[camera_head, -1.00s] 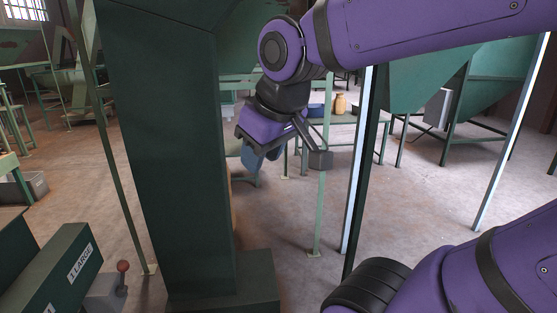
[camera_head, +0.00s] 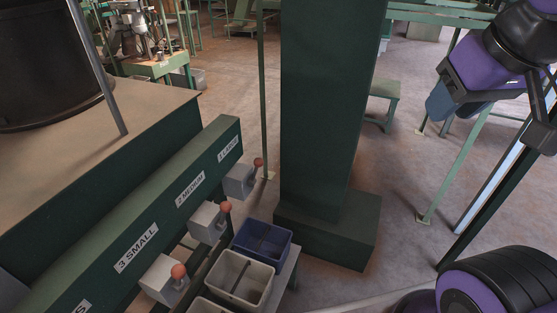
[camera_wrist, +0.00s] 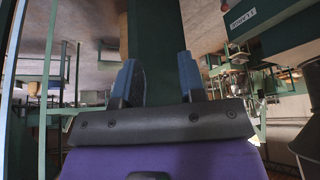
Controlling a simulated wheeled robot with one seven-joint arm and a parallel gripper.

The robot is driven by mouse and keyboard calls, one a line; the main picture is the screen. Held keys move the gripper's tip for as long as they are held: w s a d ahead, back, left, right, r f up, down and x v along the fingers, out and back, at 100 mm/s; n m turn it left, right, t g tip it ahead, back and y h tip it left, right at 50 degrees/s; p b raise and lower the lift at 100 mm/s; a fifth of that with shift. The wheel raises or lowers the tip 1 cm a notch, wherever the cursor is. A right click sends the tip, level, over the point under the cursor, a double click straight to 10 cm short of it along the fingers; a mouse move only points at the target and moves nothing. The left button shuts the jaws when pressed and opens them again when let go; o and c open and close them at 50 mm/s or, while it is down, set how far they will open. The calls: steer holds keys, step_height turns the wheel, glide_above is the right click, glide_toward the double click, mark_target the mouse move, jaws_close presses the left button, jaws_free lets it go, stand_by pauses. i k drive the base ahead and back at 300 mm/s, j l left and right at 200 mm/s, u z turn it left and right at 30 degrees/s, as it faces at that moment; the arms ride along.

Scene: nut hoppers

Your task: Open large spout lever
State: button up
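The large spout lever (camera_head: 258,162) has an orange-red ball knob and sits on a grey spout box (camera_head: 238,181) under the "1 LARGE" label (camera_head: 228,149), at the far end of a green beam. My gripper (camera_head: 443,103) is at the upper right of the head view, well to the right of the lever, with a green column between them. In the wrist view my gripper's blue fingers (camera_wrist: 160,82) are apart with nothing between them. The "LARGE" label (camera_wrist: 243,18) shows at that view's upper right; I cannot make out the lever there.
The thick green column (camera_head: 325,110) stands on a wide base (camera_head: 330,232). The medium lever (camera_head: 226,207) and small lever (camera_head: 179,271) are nearer along the beam. A blue bin (camera_head: 263,258) and a cream bin (camera_head: 221,285) stand below. Open floor lies right of the column.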

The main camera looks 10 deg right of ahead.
mark_target(259, 162)
steer(key=i+l+u, duration=0.25)
steer(key=u, duration=0.15)
steer(key=i+l+u, duration=0.15)
steer(key=l+u, duration=0.2)
